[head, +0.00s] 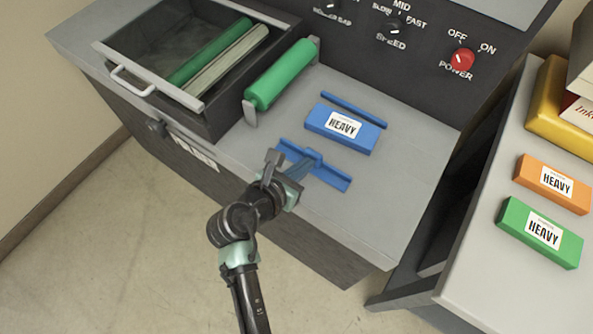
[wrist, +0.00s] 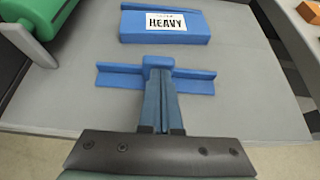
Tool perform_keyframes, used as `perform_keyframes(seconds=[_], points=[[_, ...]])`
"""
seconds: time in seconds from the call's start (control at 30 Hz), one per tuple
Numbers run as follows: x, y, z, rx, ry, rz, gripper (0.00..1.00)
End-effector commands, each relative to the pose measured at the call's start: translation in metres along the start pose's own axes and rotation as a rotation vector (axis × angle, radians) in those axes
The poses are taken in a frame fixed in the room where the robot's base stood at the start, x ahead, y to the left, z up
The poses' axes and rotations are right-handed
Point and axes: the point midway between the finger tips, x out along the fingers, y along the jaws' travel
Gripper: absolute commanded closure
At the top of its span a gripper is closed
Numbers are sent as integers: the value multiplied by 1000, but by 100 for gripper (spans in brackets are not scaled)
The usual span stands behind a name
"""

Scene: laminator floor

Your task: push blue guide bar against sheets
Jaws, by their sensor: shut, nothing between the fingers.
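The blue guide bar (head: 331,177) lies on the machine's grey feed table, with a raised block at its middle. In the wrist view the guide bar (wrist: 195,84) runs across in front of my fingers. My gripper (head: 300,170) is shut and empty, its fingertips at the guide bar's middle block; I cannot tell whether they touch. The sheets are a blue stack with a "HEAVY" label (head: 341,133), also in the wrist view (wrist: 165,33). A gap of bare table separates guide bar and stack. A thin fixed-looking blue rail (head: 353,109) runs along the stack's far side.
A green roller (head: 281,75) stands left of the stack, beside an open drawer-like bay (head: 150,45) with a handle. The control panel with a red power knob (head: 461,60) is behind. Orange (head: 552,184) and green (head: 540,232) "HEAVY" packs lie on the right side table (head: 480,262).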

Motion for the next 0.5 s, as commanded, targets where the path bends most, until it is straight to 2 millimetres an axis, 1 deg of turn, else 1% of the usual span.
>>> perform_keyframes(seconds=[0.37,0.47,0.5], points=[[2,0,3,1,-1,0,100],[12,0,11,1,-2,-2,100],[18,0,15,2,-2,-3,100]])
